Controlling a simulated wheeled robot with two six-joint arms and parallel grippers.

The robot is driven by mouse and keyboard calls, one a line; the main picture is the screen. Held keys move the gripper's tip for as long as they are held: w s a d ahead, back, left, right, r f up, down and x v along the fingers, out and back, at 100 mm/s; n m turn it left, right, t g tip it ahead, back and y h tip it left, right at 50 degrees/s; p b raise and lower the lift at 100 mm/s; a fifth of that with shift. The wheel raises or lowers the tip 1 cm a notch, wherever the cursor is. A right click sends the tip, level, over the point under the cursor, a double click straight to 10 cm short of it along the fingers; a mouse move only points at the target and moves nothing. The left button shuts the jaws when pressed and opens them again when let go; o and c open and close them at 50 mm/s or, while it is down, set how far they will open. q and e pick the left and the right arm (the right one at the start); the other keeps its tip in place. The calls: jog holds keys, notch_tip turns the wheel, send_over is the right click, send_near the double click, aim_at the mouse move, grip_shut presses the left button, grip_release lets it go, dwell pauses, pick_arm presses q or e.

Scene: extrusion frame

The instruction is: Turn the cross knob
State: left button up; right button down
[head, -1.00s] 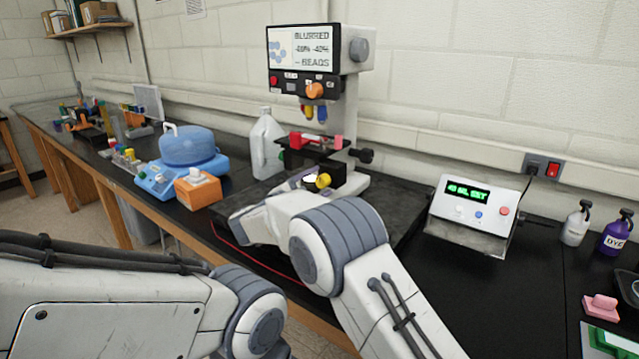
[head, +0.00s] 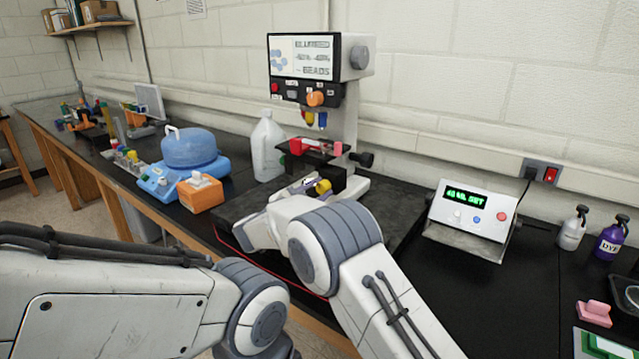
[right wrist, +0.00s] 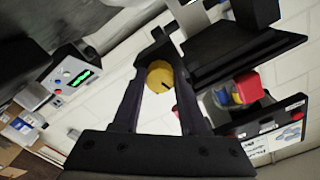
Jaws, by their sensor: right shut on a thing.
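The yellow round cross knob (head: 322,187) sits low on the front of the bead machine (head: 342,110), below its red part. In the right wrist view the knob (right wrist: 160,76) lies between the two dark fingers of my right gripper (right wrist: 158,66), with a dark mark on its face. The right gripper is shut on it. In the head view this gripper (head: 303,187) is partly hidden by my own wrist, which covers the near side of the grip. My left arm comes in from the left, but its gripper is out of view.
An orange knob (head: 315,99) is on the machine's panel. A white jug (head: 267,147), an orange box (head: 201,194) and a blue device (head: 188,150) stand to the left. A display box (head: 473,218) stands to the right, with bare black bench (head: 480,300) in front.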

jog(key=n+p, duration=0.4)
jog(key=n, duration=0.1)
jog(key=shift+s+a+n, duration=0.1)
jog(key=shift+n, duration=0.2)
jog(key=n+p, duration=0.2)
jog(key=n, duration=0.2)
jog(key=shift+f, duration=0.15)
jog(key=shift+f+n+p, duration=0.1)
jog(key=shift+n+p, duration=0.5)
jog(key=shift+n, duration=0.3)
jog(key=c, duration=0.6)
grip_release()
jog(key=shift+o, duration=0.8)
